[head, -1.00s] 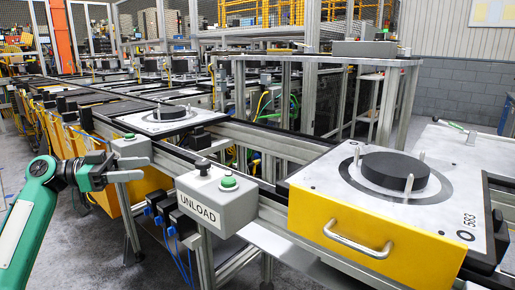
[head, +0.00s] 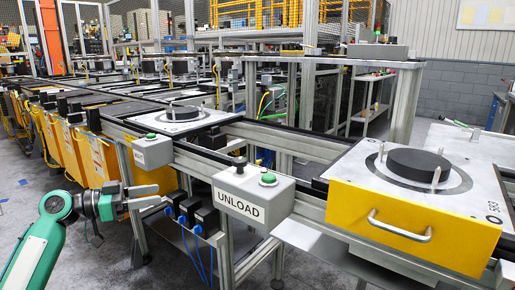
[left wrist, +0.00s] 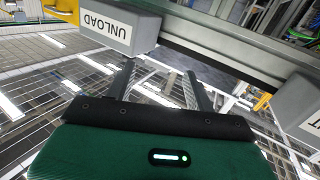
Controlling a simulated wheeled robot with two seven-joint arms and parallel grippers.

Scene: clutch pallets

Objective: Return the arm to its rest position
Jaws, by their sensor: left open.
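My left arm comes in from the lower left of the head view. Its gripper (head: 158,195) is open and empty, with a clear gap between the two fingers. It hangs in front of the conveyor, left of the grey UNLOAD box (head: 250,204) and below a smaller grey button box (head: 152,151). It touches nothing that I can see. In the left wrist view, the open fingers (left wrist: 160,70) have nothing between them, and the UNLOAD box (left wrist: 115,27) shows upside down beyond them. My right gripper is not in view.
A yellow-fronted pallet (head: 400,225) with a black disc (head: 420,164) sits on the conveyor at right. Another pallet (head: 176,122) stands farther back. The conveyor rail (head: 205,160) runs behind my gripper. Grey floor (head: 100,255) is open below it.

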